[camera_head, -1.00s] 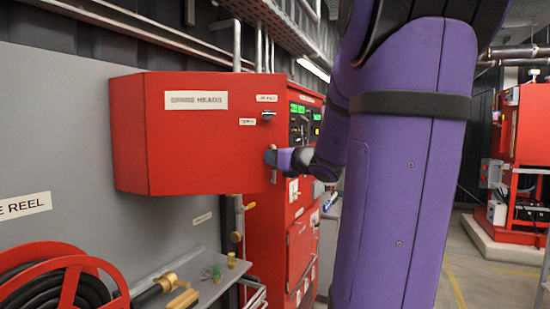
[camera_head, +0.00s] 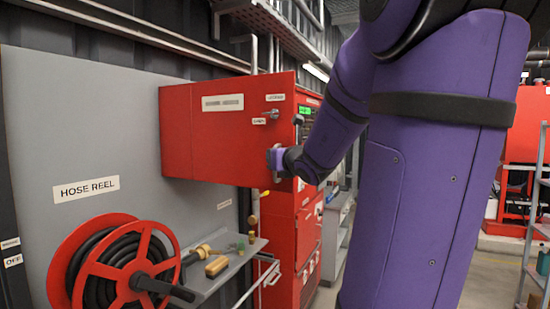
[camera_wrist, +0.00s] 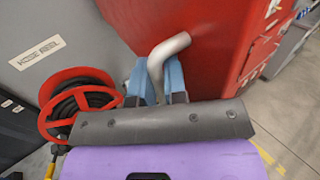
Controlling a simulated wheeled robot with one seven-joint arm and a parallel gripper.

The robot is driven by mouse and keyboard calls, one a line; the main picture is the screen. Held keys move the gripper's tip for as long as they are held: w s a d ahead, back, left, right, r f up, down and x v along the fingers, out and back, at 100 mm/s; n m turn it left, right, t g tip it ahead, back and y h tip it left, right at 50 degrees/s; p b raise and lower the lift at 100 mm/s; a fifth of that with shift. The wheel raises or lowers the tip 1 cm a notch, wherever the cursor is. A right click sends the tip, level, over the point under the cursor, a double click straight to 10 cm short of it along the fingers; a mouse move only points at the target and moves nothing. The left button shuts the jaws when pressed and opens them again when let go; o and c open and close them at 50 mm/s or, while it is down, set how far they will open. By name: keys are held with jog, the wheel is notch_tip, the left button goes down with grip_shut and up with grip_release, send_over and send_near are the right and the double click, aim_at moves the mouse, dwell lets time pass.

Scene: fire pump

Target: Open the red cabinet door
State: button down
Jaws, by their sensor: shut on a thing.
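The red cabinet (camera_head: 230,140) is a box fixed to a grey wall panel, with a pale label on its front door. I see no clear gap at the door's edge. My gripper (camera_head: 275,158) is at the lower right of the door front. In the wrist view, a bent grey handle (camera_wrist: 172,45) stands out from a red surface, and the blue fingers of my gripper (camera_wrist: 160,82) are on either side of it, closed on it. The dark wrist cover hides the lower part of the grip.
A red hose reel (camera_head: 115,262) and a small shelf (camera_head: 228,262) with brass fittings are below and left of the cabinet. A red control cabinet (camera_head: 308,235) stands just behind and right. A metal rack (camera_head: 535,220) is at far right. Some grey floor shows between.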

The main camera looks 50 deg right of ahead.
jog(key=shift+a+r, duration=0.3)
jog(key=shift+r, duration=0.1)
jog(key=c, duration=1.2)
grip_release()
jog(key=shift+s, duration=0.1)
jog(key=v, duration=1)
jog(key=shift+s+a+f, duration=0.2)
jog(key=shift+f, duration=0.1)
jog(key=shift+w+a, duration=0.1)
